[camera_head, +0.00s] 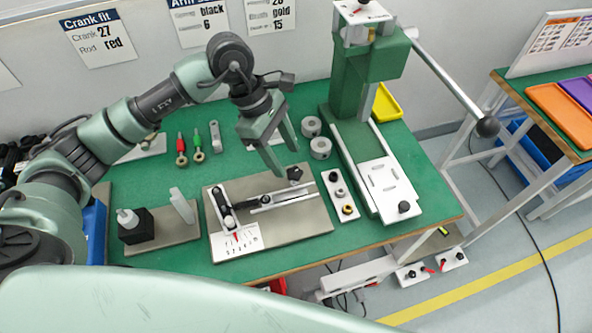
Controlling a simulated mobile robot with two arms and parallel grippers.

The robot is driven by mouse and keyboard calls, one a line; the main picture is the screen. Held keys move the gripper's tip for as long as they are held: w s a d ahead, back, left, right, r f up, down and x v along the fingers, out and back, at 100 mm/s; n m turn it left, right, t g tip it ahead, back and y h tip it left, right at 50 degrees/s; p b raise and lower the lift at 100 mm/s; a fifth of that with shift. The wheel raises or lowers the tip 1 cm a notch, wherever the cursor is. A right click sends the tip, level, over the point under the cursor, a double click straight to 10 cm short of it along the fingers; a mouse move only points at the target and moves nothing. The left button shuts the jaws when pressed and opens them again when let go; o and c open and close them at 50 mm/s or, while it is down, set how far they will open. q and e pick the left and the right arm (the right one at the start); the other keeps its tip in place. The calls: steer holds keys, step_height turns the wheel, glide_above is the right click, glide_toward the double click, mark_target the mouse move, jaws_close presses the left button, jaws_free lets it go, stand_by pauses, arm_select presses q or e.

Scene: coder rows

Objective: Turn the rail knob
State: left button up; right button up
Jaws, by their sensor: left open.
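A grey fixture plate (305,233) lies on the green table, with a slotted metal rail (287,200) on its right part. A small black rail knob (294,173) stands at the rail's far right end. A lever with black ends (228,208) and a number scale (236,240) are on the plate's left part. My left gripper (283,160) points down, open and empty, just above and beside the knob. I cannot tell whether a fingertip touches it. My right gripper is out of view.
A green press (352,90) with a long ball-ended handle (450,85) stands to the right. Grey collars (320,148), a block with several round fittings (342,195) and red and green rods (197,146) lie nearby. A stand with a black block (134,226) is at left.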

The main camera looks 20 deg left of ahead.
mark_target(294, 171)
arm_select(q)
steer(key=x, duration=0.6)
steer(key=shift+d+f+p, duration=0.1)
steer(key=shift+f+p, duration=0.1)
steer(key=shift+p, duration=0.2)
steer(key=shift+c, duration=0.3)
jaws_close()
steer(key=shift+f+b, duration=0.15)
steer(key=shift+b, duration=0.35)
steer(key=shift+n+b, duration=0.3)
steer(key=shift+r, duration=0.2)
steer(key=shift+o, duration=0.3)
jaws_free()
